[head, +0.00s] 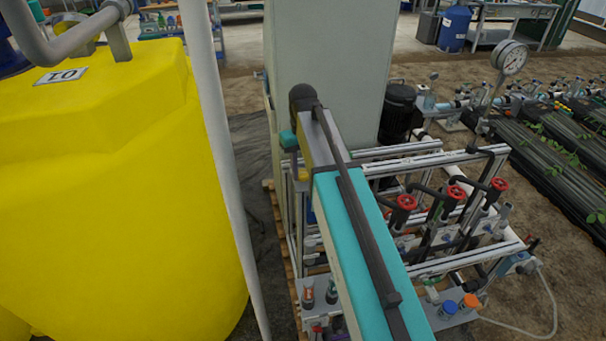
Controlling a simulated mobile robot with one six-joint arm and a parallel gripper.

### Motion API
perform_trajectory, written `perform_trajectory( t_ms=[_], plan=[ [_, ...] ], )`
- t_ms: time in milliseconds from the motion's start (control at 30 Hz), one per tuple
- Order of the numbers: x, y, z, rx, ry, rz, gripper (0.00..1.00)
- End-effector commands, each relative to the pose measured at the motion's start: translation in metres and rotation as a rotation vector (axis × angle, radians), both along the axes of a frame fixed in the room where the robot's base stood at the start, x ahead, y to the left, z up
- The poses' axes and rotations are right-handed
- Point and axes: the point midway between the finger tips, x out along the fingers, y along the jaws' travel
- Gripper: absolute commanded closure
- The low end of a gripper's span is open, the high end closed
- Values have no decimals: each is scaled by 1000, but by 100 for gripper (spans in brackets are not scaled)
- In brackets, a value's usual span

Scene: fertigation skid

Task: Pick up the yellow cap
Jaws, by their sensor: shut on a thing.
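My arm reaches forward over the skid, and its teal link hides much of what lies below. My gripper (296,164) is mostly hidden behind the arm, below the small teal wrist part. It is shut on a small yellow thing (303,174), which fits the yellow cap. Only a sliver of it shows at the left edge of the arm, above the skid's left side. Its shape and the fingers' hold on it cannot be made out.
A large yellow tank (110,200) fills the left, with a pale upright pole (225,150) beside it. A grey cabinet (335,65) stands behind the wrist. The skid frame (440,165) carries red-handled valves (406,202). Blue (447,308) and orange (469,301) capped containers sit at lower right.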

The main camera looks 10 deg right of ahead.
Motion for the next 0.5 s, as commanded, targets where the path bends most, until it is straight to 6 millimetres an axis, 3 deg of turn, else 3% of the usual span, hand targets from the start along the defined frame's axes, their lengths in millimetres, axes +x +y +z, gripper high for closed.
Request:
perform_trajectory(
  t_ms=[267, 500],
  plan=[
    [0, 0, 6, 0, 0, 0, 88],
    [0, 0, 23, 0, -1, -1, 88]
  ],
)
